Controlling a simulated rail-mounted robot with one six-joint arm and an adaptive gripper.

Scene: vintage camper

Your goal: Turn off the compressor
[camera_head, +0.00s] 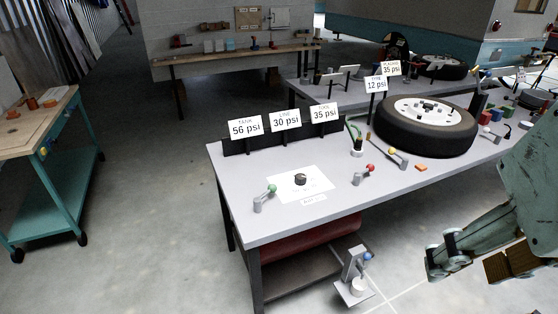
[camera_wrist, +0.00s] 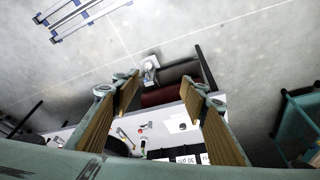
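A red tank (camera_head: 305,241), which looks like the compressor, lies under the grey workbench (camera_head: 250,222). It also shows in the wrist view (camera_wrist: 160,97). A small grey floor stand (camera_head: 352,280) with a blue-tipped lever (camera_head: 368,257) is in front of it; the stand shows in the wrist view (camera_wrist: 150,70). Its switch state is unclear. Signs on the bench read tank 56 psi (camera_head: 245,126), line 30 psi (camera_head: 285,119) and 35 psi (camera_head: 324,112). My gripper (camera_head: 470,266) is open and empty, right of the stand; its spread fingers show in the wrist view (camera_wrist: 160,92).
The benchtop holds a green-tipped lever (camera_head: 265,198), a black dial knob (camera_head: 300,179), a red-tipped lever (camera_head: 363,174), a yellow-tipped lever (camera_head: 397,157) and a tyre (camera_head: 414,137). A teal cart (camera_head: 60,185) stands left. Floor around the stand's front is clear.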

